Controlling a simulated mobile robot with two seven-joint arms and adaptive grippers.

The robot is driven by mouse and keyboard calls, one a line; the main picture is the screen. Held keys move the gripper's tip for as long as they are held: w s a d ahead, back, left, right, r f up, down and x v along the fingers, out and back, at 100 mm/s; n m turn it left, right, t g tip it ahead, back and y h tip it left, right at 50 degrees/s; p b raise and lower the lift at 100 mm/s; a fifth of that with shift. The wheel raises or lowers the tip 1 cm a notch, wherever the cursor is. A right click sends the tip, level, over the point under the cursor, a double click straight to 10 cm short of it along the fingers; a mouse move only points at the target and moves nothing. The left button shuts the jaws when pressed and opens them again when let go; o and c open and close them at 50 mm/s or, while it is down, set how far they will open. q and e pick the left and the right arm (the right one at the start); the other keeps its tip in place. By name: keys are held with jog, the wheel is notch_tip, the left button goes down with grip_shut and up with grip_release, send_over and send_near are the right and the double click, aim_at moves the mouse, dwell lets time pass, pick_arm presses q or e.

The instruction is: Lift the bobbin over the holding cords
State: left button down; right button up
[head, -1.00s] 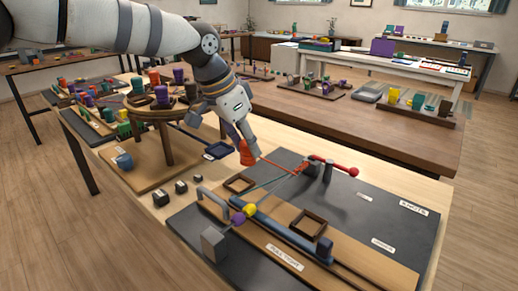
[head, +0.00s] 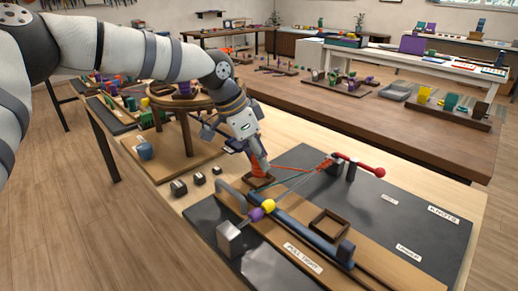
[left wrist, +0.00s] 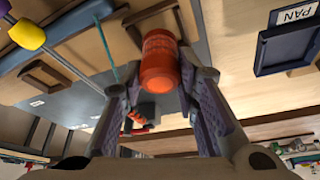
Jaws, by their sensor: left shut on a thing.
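My left gripper (head: 259,166) is shut on the red-orange bobbin (head: 260,177). In the left wrist view the bobbin (left wrist: 160,62) sits between the two purple-grey fingers (left wrist: 160,95). It is at the left square wooden frame (head: 257,184); I cannot tell whether it touches it. A red-orange cord (head: 300,169) runs right from the bobbin to the post area. A teal cord (head: 297,184) stretches beside it toward the yellow bead (head: 268,206) and purple bead (head: 256,214). The teal cord also shows left of the bobbin in the left wrist view (left wrist: 104,45). My right gripper is out of view.
A second square frame (head: 330,224) stands empty by the blue bar (head: 300,227). A red-knobbed lever (head: 378,172) is at the rig's far end. A grey block (head: 229,238) stands at the near end. A round wooden stand (head: 183,101) is behind left. The dark mat (head: 400,215) is mostly clear.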

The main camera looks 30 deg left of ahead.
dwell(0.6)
pick_arm(q)
jog(key=shift+f, duration=0.1)
dwell(0.4)
dwell(0.4)
jog(key=shift+p, duration=0.4)
jog(key=shift+f, duration=0.85)
dwell(0.4)
jog(key=c, duration=1.2)
grip_release()
